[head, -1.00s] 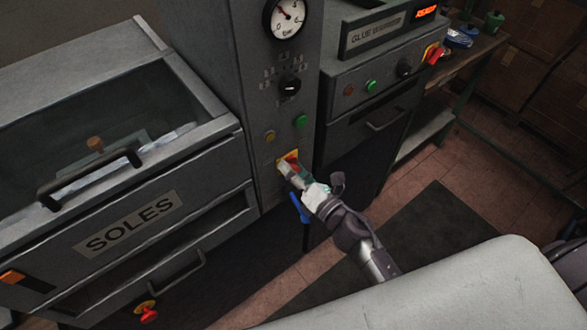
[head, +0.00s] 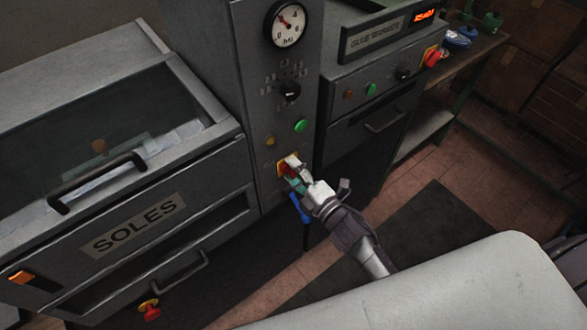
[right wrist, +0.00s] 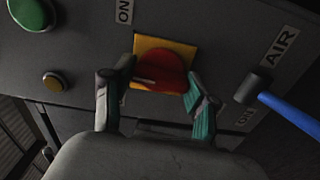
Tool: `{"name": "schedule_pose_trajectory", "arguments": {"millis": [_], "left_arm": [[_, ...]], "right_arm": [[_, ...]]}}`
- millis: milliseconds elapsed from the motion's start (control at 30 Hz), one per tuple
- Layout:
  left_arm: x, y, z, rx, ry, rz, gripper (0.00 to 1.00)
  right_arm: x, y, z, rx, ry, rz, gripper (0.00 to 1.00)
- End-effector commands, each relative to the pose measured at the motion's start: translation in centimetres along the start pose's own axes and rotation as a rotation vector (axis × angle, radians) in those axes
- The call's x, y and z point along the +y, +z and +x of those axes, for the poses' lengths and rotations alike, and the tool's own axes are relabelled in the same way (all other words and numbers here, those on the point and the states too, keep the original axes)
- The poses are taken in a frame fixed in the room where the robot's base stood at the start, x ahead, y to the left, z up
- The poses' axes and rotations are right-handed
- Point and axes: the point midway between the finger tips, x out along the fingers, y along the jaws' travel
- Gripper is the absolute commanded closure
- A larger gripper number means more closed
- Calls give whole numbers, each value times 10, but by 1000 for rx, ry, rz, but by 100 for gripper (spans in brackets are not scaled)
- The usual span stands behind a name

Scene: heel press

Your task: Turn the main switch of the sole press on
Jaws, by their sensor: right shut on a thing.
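The main switch is a red rotary knob (head: 284,170) on a yellow plate, low on the grey press column. In the right wrist view the red knob (right wrist: 166,66) shows between my fingers, with a white mark on its left side. My right gripper (head: 294,176) is at the switch and covers part of it. In the right wrist view its two fingers (right wrist: 158,98) stand on either side of the knob, closed on it. An ON label (right wrist: 124,10) is above the plate; another small label is partly hidden at lower right. My left gripper is not in view.
A blue-handled lever (head: 299,208) hangs just below the switch, beside an AIR label (right wrist: 280,46). The SOLES cabinet (head: 205,235) is left, the glue warmer (head: 350,75) right.

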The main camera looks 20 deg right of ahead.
Motion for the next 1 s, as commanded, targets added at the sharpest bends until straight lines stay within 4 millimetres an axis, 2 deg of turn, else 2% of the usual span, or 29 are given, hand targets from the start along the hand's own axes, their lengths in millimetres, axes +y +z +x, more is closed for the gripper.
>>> {"name": "schedule_pose_trajectory", "arguments": {"millis": [600, 1000], "left_arm": [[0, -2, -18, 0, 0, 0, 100], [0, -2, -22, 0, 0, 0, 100]], "right_arm": [[1, 1, 0, -1, -2, 539, 77], [0, 1, 0, -2, -3, 704, 77]]}}
